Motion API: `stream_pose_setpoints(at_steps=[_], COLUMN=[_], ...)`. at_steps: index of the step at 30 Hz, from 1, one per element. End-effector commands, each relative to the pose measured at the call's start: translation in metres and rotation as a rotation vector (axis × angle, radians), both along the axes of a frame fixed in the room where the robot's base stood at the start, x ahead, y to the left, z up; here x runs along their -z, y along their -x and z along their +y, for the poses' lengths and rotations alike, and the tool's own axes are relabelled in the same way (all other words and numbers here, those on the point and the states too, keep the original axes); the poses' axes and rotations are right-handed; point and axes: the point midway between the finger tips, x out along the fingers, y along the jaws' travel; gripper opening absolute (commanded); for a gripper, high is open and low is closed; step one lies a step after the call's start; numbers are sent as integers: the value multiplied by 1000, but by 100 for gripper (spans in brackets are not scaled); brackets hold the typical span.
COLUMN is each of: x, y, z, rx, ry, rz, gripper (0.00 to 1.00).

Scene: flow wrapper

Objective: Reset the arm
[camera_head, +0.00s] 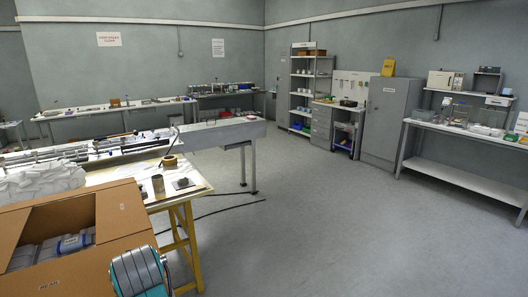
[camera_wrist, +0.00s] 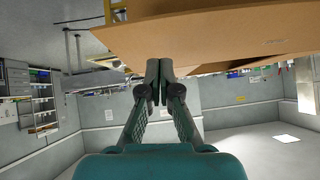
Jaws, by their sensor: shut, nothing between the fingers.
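My gripper (camera_wrist: 159,74) shows in the wrist view with its two dark fingers together at the tips and nothing between them. The wrist view is upside down, with the floor at the top and the walls below. The brown underside or side of a cardboard box (camera_wrist: 230,30) fills its upper right, beyond the fingertips. In the head view, part of my arm, grey and teal, shows at the bottom edge. The gripper itself cannot be made out there.
The open cardboard box (camera_head: 120,212) at lower left of the head view holds grey packs (camera_head: 50,250). A yellow-legged worktable (camera_head: 195,187) stands behind it. Shelves (camera_head: 312,85), a grey cabinet (camera_head: 385,115) and a white bench (camera_head: 470,177) line the right wall.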

Motion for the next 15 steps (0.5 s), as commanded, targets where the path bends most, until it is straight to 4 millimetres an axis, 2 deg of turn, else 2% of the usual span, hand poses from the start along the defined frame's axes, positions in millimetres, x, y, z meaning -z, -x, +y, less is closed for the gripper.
stream_pose_setpoints(at_steps=[1, 8, 15], x=[16, 88, 165], y=[-1, 1, 21], z=[-11, -67, -143], rx=[9, 53, 107], ry=[1, -12, -25], rz=[-1, -36, -84], gripper=[0, 0, 0])
